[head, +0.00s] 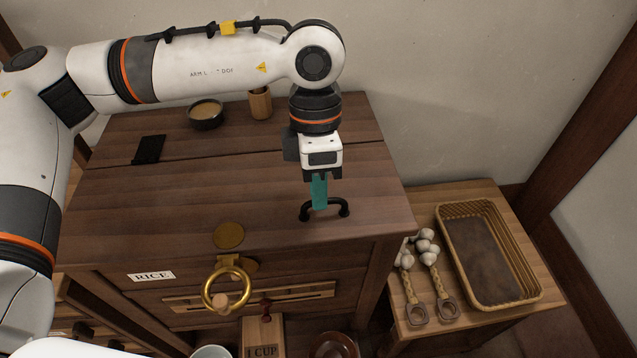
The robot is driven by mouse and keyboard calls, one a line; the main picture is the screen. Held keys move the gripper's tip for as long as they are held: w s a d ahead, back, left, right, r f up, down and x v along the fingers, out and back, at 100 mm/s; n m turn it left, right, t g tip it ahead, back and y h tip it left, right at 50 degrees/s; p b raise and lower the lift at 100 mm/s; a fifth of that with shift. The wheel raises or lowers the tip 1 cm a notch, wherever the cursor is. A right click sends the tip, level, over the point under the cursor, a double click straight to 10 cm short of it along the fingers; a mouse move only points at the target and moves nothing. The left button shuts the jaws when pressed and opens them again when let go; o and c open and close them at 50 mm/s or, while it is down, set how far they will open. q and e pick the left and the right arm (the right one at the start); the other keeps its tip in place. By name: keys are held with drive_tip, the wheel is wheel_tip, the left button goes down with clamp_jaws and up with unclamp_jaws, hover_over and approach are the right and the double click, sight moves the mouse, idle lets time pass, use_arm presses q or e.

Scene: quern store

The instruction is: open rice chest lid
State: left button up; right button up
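The rice chest (350,262) is dark wood with a RICE label (151,276) on its front. Its lid (165,205) lies flat and closed in front of a seam across the top. A black arched handle (343,204) stands on the lid near the front right. My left gripper (319,206) points down at this handle, its teal finger in front of the bar. One finger hides the other, so I cannot tell whether it is closed on the bar. A brass plate (229,235) sits at the lid's front edge, above a brass ring (228,288). My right gripper is out of view.
Behind the seam stand a dark bowl (206,114), a wooden cup (260,104) and a black slab (149,149). A side table (480,335) at right holds a woven tray (490,255) and braided garlic (427,247). A 1 CUP box (262,335) stands below.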

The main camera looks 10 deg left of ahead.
use_arm(q)
clamp_jaws()
drive_tip(key=shift+w+a+r+g+p, duration=0.1)
drive_tip(key=shift+w+r+g+p, duration=0.15)
drive_tip(key=shift+r, duration=0.15)
drive_tip(key=shift+w+r+g+p, duration=0.1)
drive_tip(key=shift+r+g+p, duration=0.05)
drive_tip(key=shift+r+g, duration=0.15)
drive_tip(key=w+a+r+g+h+p, duration=0.1)
drive_tip(key=w+r, duration=0.4)
drive_tip(key=r, duration=0.1)
drive_tip(key=shift+a+r+g, duration=0.3)
drive_tip(key=shift+a+g, duration=0.05)
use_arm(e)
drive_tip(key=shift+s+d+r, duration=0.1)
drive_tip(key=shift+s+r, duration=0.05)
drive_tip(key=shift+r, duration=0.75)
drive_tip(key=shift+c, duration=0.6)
